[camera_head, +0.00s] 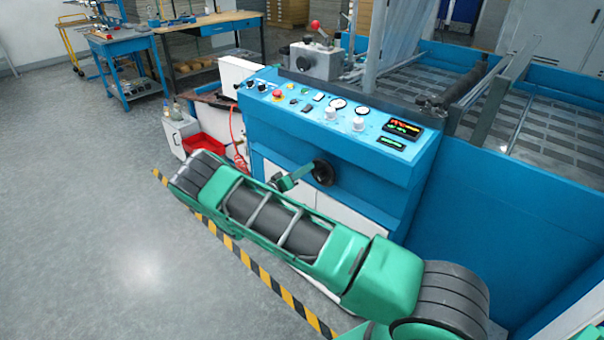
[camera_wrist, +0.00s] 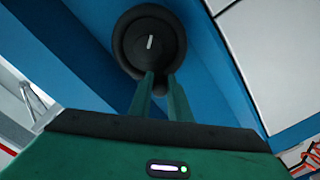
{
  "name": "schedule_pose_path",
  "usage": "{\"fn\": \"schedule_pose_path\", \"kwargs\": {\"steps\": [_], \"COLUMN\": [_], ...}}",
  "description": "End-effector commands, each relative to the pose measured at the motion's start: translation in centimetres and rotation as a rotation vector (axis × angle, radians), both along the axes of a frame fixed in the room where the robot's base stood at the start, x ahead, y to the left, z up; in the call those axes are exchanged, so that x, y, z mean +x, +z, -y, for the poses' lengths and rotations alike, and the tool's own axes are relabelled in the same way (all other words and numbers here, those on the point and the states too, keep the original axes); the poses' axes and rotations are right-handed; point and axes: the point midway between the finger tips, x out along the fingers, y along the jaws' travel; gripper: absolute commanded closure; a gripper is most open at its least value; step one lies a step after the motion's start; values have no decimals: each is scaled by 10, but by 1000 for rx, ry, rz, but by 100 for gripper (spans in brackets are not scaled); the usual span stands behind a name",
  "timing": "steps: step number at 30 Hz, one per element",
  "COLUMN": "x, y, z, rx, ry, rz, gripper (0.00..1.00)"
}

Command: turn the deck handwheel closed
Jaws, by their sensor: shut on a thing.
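The deck handwheel (camera_head: 323,172) is a small black wheel on the front face of the blue machine, below its control panel. In the wrist view the handwheel (camera_wrist: 150,38) shows as a round black disc with a short pale mark at its centre. My gripper (camera_head: 308,170) reaches the left side of the wheel in the head view. In the wrist view its two green fingers (camera_wrist: 160,82) are close together at the lower rim, with a dark part of the wheel between their tips. The gripped part is mostly hidden by the fingers.
The control panel (camera_head: 340,117) with gauges and knobs overhangs the wheel. A red tray (camera_head: 204,146) and white boxes stand left of the machine. Yellow-black floor tape (camera_head: 262,275) runs along the front. The grey floor at left is clear.

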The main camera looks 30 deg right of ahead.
Motion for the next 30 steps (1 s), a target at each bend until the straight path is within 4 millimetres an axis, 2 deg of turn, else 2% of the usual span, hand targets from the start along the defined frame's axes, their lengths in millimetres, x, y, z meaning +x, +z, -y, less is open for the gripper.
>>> {"fn": "schedule_pose_path", "kwargs": {"steps": [12,13,15,25,30], "x": [-4,-4,-4,-2,-8], "y": [-3,-3,-3,-1,-2], "z": [2,2,2,-1,-17], "rx": [3,3,3,3,3], "ry": [-9,-9,-8,-3,-1], "rz": [-2,-2,-1,1,1], "gripper": [100,78,64,64,64]}}
